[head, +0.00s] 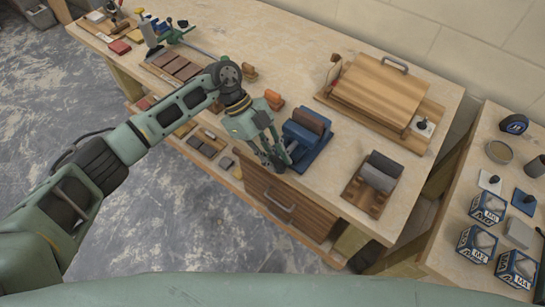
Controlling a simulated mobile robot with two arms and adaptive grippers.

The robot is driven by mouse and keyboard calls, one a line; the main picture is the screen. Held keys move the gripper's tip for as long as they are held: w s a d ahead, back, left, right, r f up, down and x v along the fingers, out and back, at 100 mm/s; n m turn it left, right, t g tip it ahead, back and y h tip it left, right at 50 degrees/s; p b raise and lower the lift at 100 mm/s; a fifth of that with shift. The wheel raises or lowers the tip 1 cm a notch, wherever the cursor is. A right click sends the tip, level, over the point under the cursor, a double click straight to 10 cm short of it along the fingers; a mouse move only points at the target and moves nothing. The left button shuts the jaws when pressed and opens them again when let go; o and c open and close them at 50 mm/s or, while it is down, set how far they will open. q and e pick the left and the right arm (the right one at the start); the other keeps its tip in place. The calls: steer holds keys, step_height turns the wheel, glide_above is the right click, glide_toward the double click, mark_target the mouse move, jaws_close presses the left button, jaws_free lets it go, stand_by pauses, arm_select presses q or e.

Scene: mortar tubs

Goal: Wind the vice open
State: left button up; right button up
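The blue vice (314,149) stands near the front edge of the wooden workbench (335,195), in the middle of the head view. Brown jaw faces (309,120) show on its top, and I cannot make out how wide any gap between them is. My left gripper (280,165) reaches down from the left at the front of the vice, with its fingertips low beside the blue body. The fingers hide that end of the vice, so a handle there cannot be made out. Whether they touch or grip anything is unclear. My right gripper is out of view.
A drawer (278,205) with a metal handle is below the vice. Grey rolls (378,173) on a wooden stand are to the right, and a large wooden box (378,92) is behind. Small blocks (178,66) lie to the left. A side table (462,205) holds several labelled boxes.

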arm_select(q)
steer(key=o, duration=0.4)
steer(key=shift+w, duration=0.1)
steer(key=shift+c, duration=0.2)
steer(key=v, duration=1.2)
steer(key=shift+o, duration=0.2)
